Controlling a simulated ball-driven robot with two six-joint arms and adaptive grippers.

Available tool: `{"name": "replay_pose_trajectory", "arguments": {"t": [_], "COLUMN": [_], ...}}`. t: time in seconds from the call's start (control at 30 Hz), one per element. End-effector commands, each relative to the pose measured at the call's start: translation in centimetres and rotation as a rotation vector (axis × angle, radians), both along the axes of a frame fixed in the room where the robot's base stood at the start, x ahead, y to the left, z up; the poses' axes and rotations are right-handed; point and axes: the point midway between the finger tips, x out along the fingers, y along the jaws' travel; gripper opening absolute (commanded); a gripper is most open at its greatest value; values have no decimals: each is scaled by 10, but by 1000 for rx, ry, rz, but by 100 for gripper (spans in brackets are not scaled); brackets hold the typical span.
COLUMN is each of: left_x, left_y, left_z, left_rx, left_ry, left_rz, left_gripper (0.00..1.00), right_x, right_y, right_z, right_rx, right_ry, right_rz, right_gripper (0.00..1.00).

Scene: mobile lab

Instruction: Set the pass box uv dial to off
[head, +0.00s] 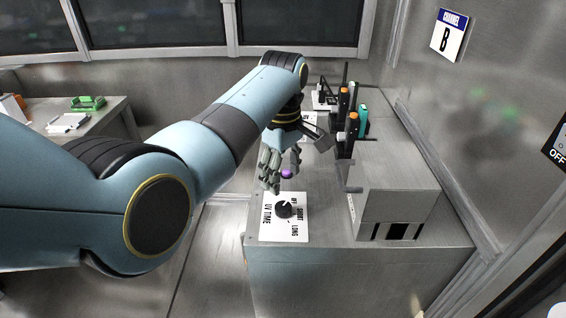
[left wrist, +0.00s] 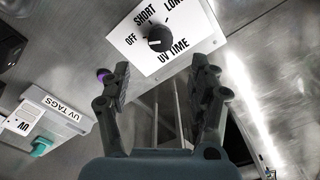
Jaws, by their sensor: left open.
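The UV dial is a black round knob (head: 284,209) on a white plate (head: 271,228) marked UV TIME, OFF, SHORT and LONG. The plate lies on the near left part of the metal cabinet top. In the left wrist view the knob (left wrist: 160,38) sits just beyond my fingertips, and OFF is printed left of it. I cannot tell for sure which label its pointer faces. My left gripper (head: 270,178) is open and empty, above and behind the plate, apart from the knob. Its two fingers (left wrist: 161,76) are spread in the left wrist view. My right gripper is not in view.
A grey metal box (head: 395,195) stands right of the dial. Behind it are dark upright holders with orange-capped items (head: 353,118). A box labelled UV TAGS (left wrist: 58,112) shows in the left wrist view. A small purple thing (head: 287,173) is beside my fingers. A side table (head: 110,118) is at left.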

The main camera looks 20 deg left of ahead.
Motion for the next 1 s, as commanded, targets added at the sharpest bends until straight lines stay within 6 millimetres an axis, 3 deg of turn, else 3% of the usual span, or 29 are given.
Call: {"name": "replay_pose_trajectory", "arguments": {"t": [0.23, 0.73, 0.87, 1.0], "left_x": [0, -4, -32, -98], "left_y": [0, 3, 22, 61], "left_z": [25, 22, 0, -29], "left_rx": [-1, 0, 3, 36], "left_ry": [0, -1, -24, -83], "left_rz": [-1, -10, -93, -303], "left_gripper": [61, 61, 61, 61], "right_x": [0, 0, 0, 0], "right_y": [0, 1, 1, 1], "right_z": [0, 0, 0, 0], "right_rx": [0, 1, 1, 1], "right_ry": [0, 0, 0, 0], "right_rz": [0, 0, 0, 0], "right_gripper": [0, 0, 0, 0]}}
